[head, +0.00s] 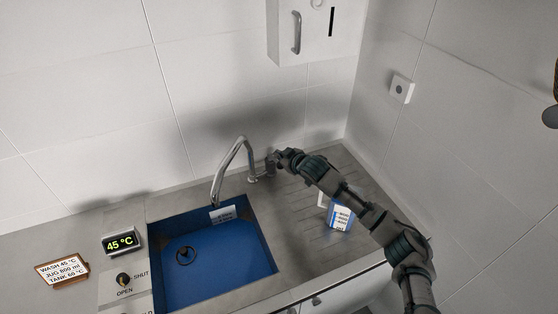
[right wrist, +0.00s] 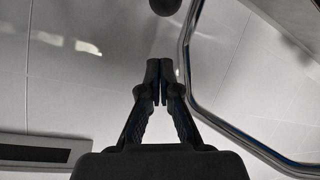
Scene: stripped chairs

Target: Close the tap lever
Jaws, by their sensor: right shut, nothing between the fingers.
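The chrome tap (head: 232,160) stands at the back edge of the blue sink, its bent spout reaching over the basin. My right gripper (head: 272,163) is just right of the tap's base; the arm and gripper partly cover that area, so I cannot make out the lever clearly in the head view. In the right wrist view my right gripper (right wrist: 160,72) is shut and empty. A dark round knob (right wrist: 165,6) shows just beyond its fingertips, apart from them in the picture; I cannot tell whether it belongs to the lever. The chrome spout (right wrist: 190,85) runs along the right. My left gripper is not in view.
The blue sink (head: 166,277) holds a small label plate. A dial (head: 123,278) marked SHUT and OPEN sits left of it, near a 45 °C display (head: 121,242). A blue-and-white carton (head: 340,217) stands on the drainboard beside my right arm. A wall dispenser (head: 318,40) hangs above.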

